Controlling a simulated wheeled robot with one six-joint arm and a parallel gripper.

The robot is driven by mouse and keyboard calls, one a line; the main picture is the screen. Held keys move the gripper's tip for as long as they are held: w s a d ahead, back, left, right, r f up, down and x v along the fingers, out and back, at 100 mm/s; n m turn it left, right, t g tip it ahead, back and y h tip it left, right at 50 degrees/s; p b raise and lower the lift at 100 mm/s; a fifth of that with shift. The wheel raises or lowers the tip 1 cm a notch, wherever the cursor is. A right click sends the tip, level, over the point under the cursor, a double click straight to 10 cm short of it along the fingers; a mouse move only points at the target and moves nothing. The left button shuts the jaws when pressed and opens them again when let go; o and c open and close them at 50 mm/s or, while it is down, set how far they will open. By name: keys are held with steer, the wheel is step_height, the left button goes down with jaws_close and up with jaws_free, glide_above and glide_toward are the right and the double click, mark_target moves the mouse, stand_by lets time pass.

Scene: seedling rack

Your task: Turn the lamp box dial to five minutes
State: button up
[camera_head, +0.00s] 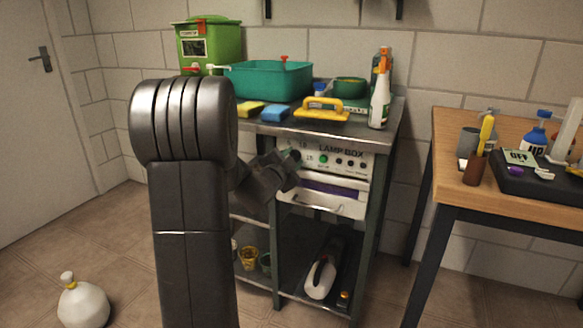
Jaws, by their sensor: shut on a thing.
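The lamp box (352,148) is a white-fronted unit under the top of the dark metal rack. Its face carries the words LAMP BOX, a green light (323,159) and several small dark knobs. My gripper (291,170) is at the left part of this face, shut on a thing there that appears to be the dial. The dial itself is mostly hidden by my gripper, and I cannot read its setting. A few small scale marks show just above my gripper. My dark arm fills the left middle of the view.
A teal basin (268,80), sponges (275,113), a yellow-handled tool (322,108) and a spray bottle (380,96) stand on the rack top (345,126). A drawer with a handle (322,205) is below the lamp box. A wooden table (455,200) stands right. A white bag (83,303) lies on the floor.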

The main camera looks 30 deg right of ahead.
steer(key=shift+m+b, duration=0.7)
steer(key=shift+m, duration=0.4)
steer(key=o, duration=1)
steer(key=shift+s, duration=0.1)
steer(key=shift+p+v, duration=1.3)
steer(key=shift+v, duration=5.6)
